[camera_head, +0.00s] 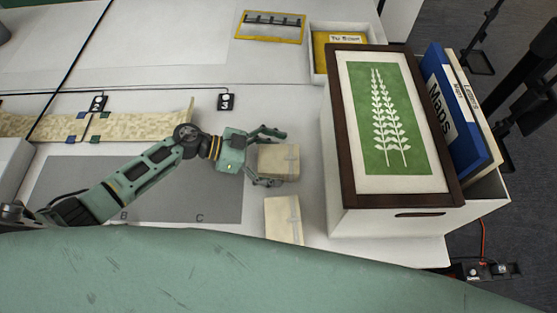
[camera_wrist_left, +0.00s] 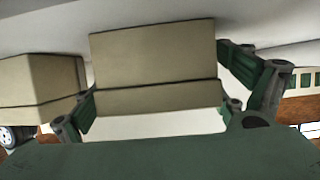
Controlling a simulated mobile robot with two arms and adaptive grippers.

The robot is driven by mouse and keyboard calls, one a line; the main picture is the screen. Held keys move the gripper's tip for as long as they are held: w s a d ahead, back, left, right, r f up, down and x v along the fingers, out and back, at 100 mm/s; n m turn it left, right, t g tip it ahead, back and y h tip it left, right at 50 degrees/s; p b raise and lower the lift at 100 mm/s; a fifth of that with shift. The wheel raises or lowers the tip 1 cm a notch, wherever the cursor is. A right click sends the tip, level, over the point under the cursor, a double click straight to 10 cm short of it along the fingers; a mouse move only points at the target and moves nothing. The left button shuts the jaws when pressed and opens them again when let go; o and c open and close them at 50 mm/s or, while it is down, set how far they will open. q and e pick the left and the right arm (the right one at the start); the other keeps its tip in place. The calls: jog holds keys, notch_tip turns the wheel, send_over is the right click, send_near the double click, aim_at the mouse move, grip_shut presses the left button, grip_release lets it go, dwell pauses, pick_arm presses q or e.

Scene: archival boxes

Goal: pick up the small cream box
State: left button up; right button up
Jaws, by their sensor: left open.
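A small cream box (camera_head: 279,161) with a band or lid seam lies on the white table, left of the large white box. My left gripper (camera_head: 273,158) is open, with one finger at the box's far side and one at its near side. In the left wrist view the cream box (camera_wrist_left: 152,65) sits between the spread fingers of the gripper (camera_wrist_left: 165,82). Whether the fingers touch it is unclear. A second cream box (camera_head: 283,220) stands nearer to me, apart from the first. It also shows in the wrist view (camera_wrist_left: 38,88) outside the fingers.
A large white box (camera_head: 375,221) with a dark-framed green plant picture (camera_head: 395,120) stands close on the right. A grey mat (camera_head: 80,175) and a patterned strip (camera_head: 145,122) lie left.

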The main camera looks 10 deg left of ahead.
pick_arm(q)
jog(key=shift+d+f, duration=0.1)
jog(key=shift+d, duration=0.1)
jog(key=c, duration=1.5)
